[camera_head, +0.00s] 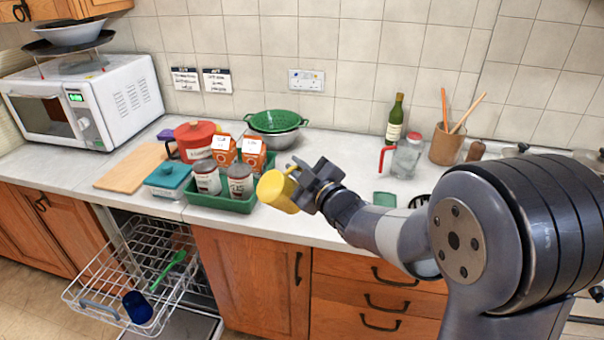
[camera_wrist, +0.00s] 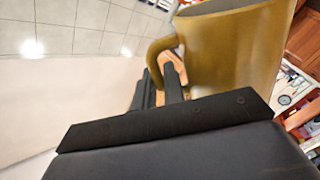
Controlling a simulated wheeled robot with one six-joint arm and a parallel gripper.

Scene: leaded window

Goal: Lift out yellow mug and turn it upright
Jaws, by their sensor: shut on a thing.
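The yellow mug (camera_head: 275,191) is held in the air in front of the counter's front edge, right of the green tray. My gripper (camera_head: 296,178) is shut on it from the right. In the wrist view the mug (camera_wrist: 228,50) fills the upper right, with its handle (camera_wrist: 160,52) between my fingers (camera_wrist: 158,88). The mug looks tilted in the head view; I cannot tell which way its mouth points. The dishwasher rack (camera_head: 130,275) is pulled out at lower left and holds a blue cup (camera_head: 137,307) and a green utensil (camera_head: 170,268).
A green tray (camera_head: 222,203) with jars and cartons stands left of my gripper. Behind are a green colander (camera_head: 272,122), a wine bottle (camera_head: 395,120) and a glass jar (camera_head: 407,157). Bare counter (camera_head: 335,150) lies behind my gripper.

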